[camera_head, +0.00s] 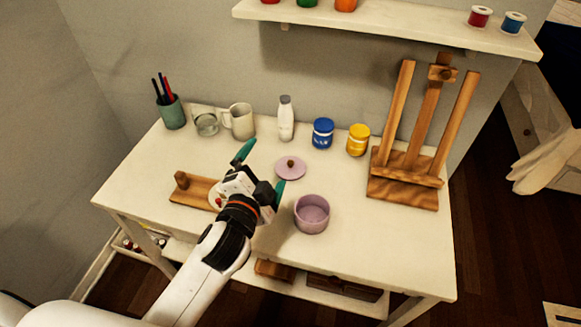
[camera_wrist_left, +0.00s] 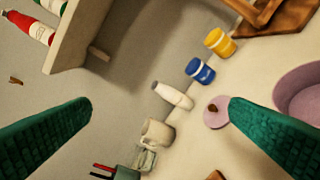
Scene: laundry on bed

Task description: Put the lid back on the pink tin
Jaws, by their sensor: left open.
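The pink tin (camera_head: 312,213) stands open and upright on the white table, right of my left gripper. It also shows at the right edge of the left wrist view (camera_wrist_left: 302,92). The round pink lid (camera_head: 291,168) with a brown knob lies on the table behind the tin; in the left wrist view the lid (camera_wrist_left: 217,114) is partly behind a finger. My left gripper (camera_head: 262,168) is open, with green fingers spread and nothing between them. It is above the table, left of the lid and tin. My right gripper is not in view.
A wooden block (camera_head: 194,190) lies left of my gripper. A pen cup (camera_head: 172,113), glass (camera_head: 206,124), mug (camera_head: 240,121), white bottle (camera_head: 286,119), blue jar (camera_head: 322,133) and yellow jar (camera_head: 358,140) line the back. A wooden easel (camera_head: 408,160) stands right. The table's front right (camera_head: 400,245) is clear.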

